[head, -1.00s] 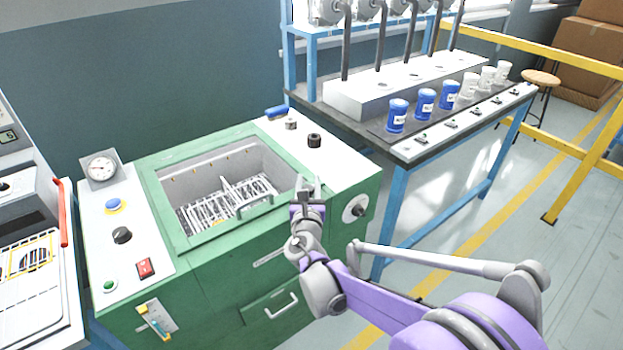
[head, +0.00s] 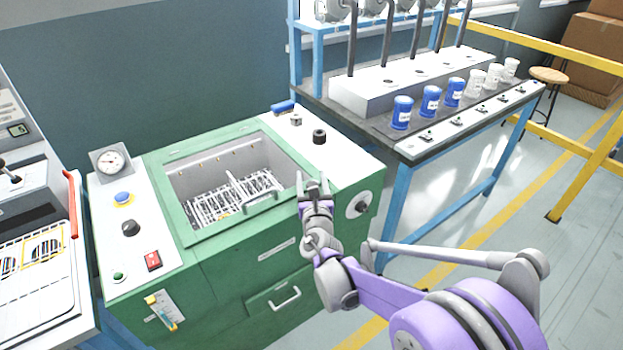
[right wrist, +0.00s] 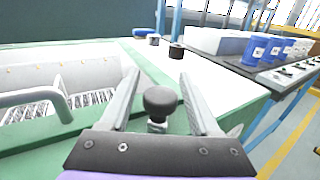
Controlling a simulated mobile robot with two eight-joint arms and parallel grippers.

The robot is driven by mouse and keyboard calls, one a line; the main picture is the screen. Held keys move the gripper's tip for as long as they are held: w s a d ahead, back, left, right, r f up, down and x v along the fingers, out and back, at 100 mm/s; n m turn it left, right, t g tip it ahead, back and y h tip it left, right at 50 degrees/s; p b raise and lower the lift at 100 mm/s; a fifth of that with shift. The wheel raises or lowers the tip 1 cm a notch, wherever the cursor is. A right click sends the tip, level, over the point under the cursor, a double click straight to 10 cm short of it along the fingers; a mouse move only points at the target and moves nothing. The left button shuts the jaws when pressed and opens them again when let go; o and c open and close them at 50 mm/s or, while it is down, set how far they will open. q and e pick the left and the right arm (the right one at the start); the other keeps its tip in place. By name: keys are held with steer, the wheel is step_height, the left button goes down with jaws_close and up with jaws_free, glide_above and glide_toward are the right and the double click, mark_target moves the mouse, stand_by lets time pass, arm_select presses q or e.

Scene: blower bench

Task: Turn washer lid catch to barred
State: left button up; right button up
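The green washer (head: 225,262) stands in front of me with its basin open and a wire rack (head: 232,196) inside. My right gripper (head: 313,183) is at the basin's front right corner, open and empty. In the right wrist view, a dark round knob on a short metal post (right wrist: 160,102) shows between the two spread fingers (right wrist: 160,98), with a gap on each side. My gripper hides this knob in the head view. I cannot tell for sure whether it is the lid catch, and no barred mark is legible. My left gripper is not in view.
A white disc with a dark knob (head: 358,206) sits on the washer's front, right of my gripper. A black knob (head: 319,136) and blue handle (head: 283,107) are on its deck. A bench with blue and white cups (head: 431,100) stands at right.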

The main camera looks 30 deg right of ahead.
stand_by(0.3)
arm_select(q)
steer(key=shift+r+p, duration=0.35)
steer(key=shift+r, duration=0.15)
arm_select(e)
steer(key=v, duration=1)
steer(key=shift+s, duration=0.35)
steer(key=shift+a, duration=0.15)
steer(key=d+f+m+g+y, duration=0.1)
steer(key=d+f+m+y, duration=0.35)
steer(key=m, duration=1.05)
steer(key=s+r+m+t+y, duration=0.3)
steer(key=r+m+y, duration=0.2)
steer(key=m, duration=1)
steer(key=w, duration=0.3)
steer(key=w+b, duration=0.1)
steer(key=w, duration=0.3)
steer(key=w+a, duration=0.1)
steer(key=w, duration=0.2)
steer(key=shift+w+f, duration=0.15)
steer(key=shift+w, duration=0.05)
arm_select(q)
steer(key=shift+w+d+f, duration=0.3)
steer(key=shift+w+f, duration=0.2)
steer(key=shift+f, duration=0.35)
